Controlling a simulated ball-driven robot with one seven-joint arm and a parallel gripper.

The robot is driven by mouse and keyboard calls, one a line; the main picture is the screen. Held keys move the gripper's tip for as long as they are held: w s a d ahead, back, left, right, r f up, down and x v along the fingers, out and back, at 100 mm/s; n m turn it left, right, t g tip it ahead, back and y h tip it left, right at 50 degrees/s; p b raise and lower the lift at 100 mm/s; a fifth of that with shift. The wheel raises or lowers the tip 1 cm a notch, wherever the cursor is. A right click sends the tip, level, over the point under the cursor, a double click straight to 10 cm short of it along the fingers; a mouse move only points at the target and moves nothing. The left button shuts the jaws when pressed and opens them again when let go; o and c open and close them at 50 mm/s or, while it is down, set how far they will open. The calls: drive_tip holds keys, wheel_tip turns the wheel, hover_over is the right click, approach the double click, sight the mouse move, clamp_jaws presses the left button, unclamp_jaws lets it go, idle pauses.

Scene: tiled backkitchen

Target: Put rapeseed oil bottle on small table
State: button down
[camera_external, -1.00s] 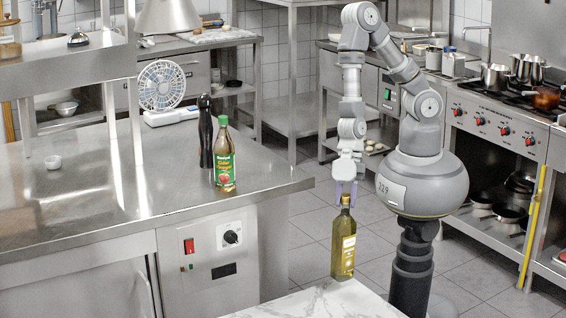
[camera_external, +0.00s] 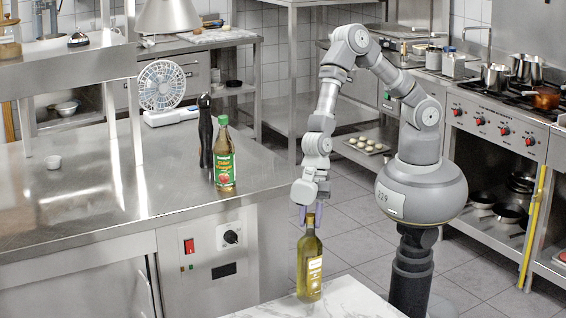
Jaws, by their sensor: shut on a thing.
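The rapeseed oil bottle (camera_external: 309,263) is upright, yellow-green with a pale label and a dark cap. My gripper (camera_external: 308,210) is above it, pointing down and shut on the bottle's neck. The small table (camera_external: 352,300) has a white marble-look top at the bottom of the picture. The bottle's base is over the table's far-left part, at or just above the surface. I cannot tell whether it touches.
A stove with pots (camera_external: 527,68) is at right. The marble top's right side is clear.

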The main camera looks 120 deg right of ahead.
sight(307, 236)
drive_tip(key=shift+w+a, duration=0.1)
drive_tip(key=shift+w, duration=0.5)
drive_tip(key=shift+w+f, duration=0.15)
drive_tip(key=shift+f, duration=0.05)
drive_tip(key=shift+f+b, duration=0.95)
drive_tip(key=shift+f, duration=0.6)
drive_tip(key=shift+f, duration=0.1)
drive_tip(key=c, duration=0.8)
unclamp_jaws()
drive_tip(key=shift+o, duration=0.2)
drive_tip(key=p+v, duration=0.4)
drive_tip(key=v, duration=0.8)
